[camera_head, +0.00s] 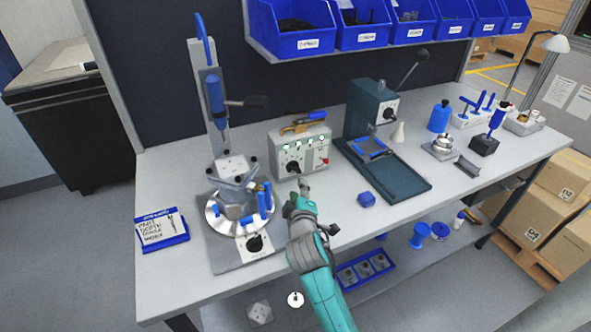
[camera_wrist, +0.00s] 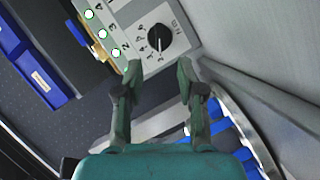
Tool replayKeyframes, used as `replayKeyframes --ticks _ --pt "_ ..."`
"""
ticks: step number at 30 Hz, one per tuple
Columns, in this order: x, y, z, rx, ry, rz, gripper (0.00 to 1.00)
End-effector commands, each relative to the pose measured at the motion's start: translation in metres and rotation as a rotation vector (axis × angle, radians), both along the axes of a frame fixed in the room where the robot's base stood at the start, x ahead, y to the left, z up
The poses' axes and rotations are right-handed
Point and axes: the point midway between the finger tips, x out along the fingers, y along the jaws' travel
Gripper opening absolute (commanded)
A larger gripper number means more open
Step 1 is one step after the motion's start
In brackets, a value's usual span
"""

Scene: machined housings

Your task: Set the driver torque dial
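The grey controller box (camera_head: 301,151) stands at the middle of the bench with a black dial (camera_head: 293,167) low on its front. In the wrist view the same dial (camera_wrist: 160,38) is a black round knob with a white pointer mark and printed marks around it. My gripper (camera_head: 304,187) is just in front of the box. In the wrist view my gripper (camera_wrist: 159,68) is open and empty, its two fingers apart, with the dial beyond the fingertips and roughly between them. I see no contact with the dial. A blue-handled driver (camera_head: 214,92) hangs on a stand at the left.
A round fixture (camera_head: 239,213) with blue pegs and another black knob (camera_head: 254,243) sits left of my gripper. A dark green press (camera_head: 370,115) stands to the right. Blue bins (camera_head: 297,42) hang above.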

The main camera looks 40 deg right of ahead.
Motion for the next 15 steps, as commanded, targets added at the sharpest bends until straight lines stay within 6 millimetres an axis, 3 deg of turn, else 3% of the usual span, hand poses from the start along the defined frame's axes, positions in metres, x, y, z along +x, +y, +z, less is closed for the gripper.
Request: replayKeyframes --ticks 15 --pt "0.066 -0.048 -0.015 -0.001 -0.001 -0.002 0.39"
